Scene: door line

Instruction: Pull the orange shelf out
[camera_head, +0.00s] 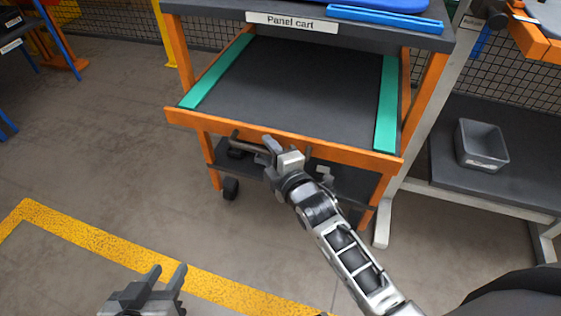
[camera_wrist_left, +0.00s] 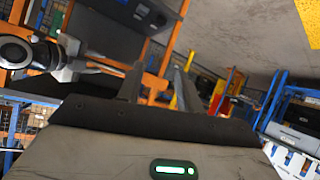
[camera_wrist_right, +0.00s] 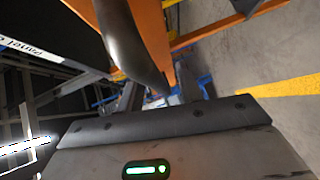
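The orange shelf (camera_head: 305,146) has an orange front rim, a dark deck and two green side strips. It reaches out in front of the cart's orange posts, below the top labelled "Panel cart" (camera_head: 292,22). A dark bar handle (camera_head: 248,141) is on its front; it shows large in the right wrist view (camera_wrist_right: 130,45). My right gripper (camera_head: 266,152) is at this handle with its fingers apart. Whether the fingers touch the bar is hidden. My left gripper (camera_head: 167,275) is open and empty, low over the floor in front of the cart.
A yellow floor line (camera_head: 100,248) crosses the floor in front. A workbench with a grey bin (camera_head: 481,145) stands at the right, close to the cart. Blue items (camera_head: 385,18) lie on the cart top.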

